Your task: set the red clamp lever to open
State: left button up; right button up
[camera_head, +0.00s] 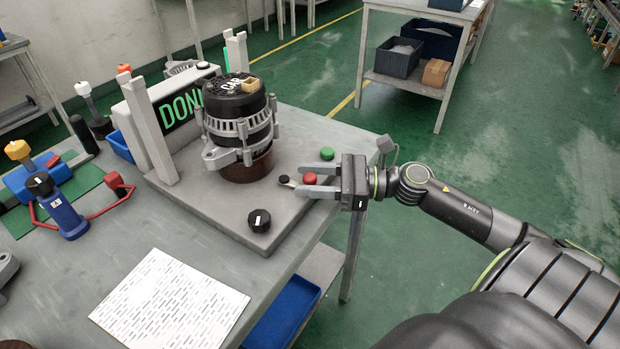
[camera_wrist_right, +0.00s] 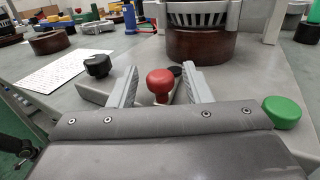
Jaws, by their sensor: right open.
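The red knob (camera_head: 310,178), which looks like the grip of the clamp lever, is at the right end of the grey fixture plate (camera_head: 225,205), in front of the alternator (camera_head: 240,118). In the right wrist view the red knob (camera_wrist_right: 160,82) stands on a short stem between the fingers, with a gap on both sides. My right gripper (camera_head: 297,180) is open around it; its fingers (camera_wrist_right: 158,86) do not seem to touch it. A small black piece (camera_head: 284,179) lies just beyond the fingertips. The lever's base is partly hidden. My left gripper is not in view.
A green button (camera_head: 327,153) sits close beside the right gripper. A black knob (camera_head: 259,219) is at the plate's front corner. A display reading DONE (camera_head: 180,108) stands behind the alternator. A printed sheet (camera_head: 170,305) lies on the table. A blue tool with red arms (camera_head: 63,214) is at left.

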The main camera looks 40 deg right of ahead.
aim_at(288, 204)
jog(key=shift+w+a, duration=0.15)
